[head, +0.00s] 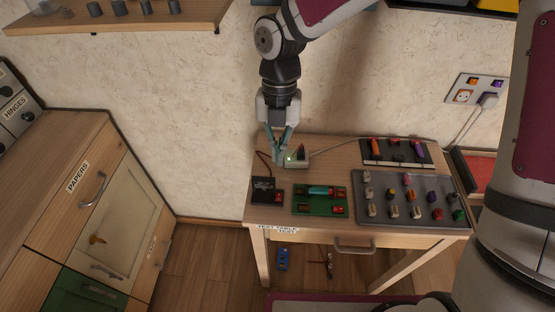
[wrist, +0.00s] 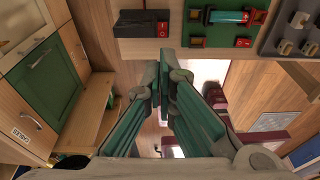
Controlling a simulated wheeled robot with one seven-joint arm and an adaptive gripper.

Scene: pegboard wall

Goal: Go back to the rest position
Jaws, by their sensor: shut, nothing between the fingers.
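My gripper (head: 281,161) hangs from my arm over the back left of the wooden test table (head: 259,214), pointing down. Its teal fingers are together with nothing between them; they also show closed in the wrist view (wrist: 165,58).
On the table are a black switch box (head: 266,191), a green board (head: 320,200) with a teal cylinder, a grey tray (head: 365,217) of several small parts and a dark rack (head: 396,152). A cabinet (head: 85,190) stands left; a shelf (head: 140,22) hangs upper left.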

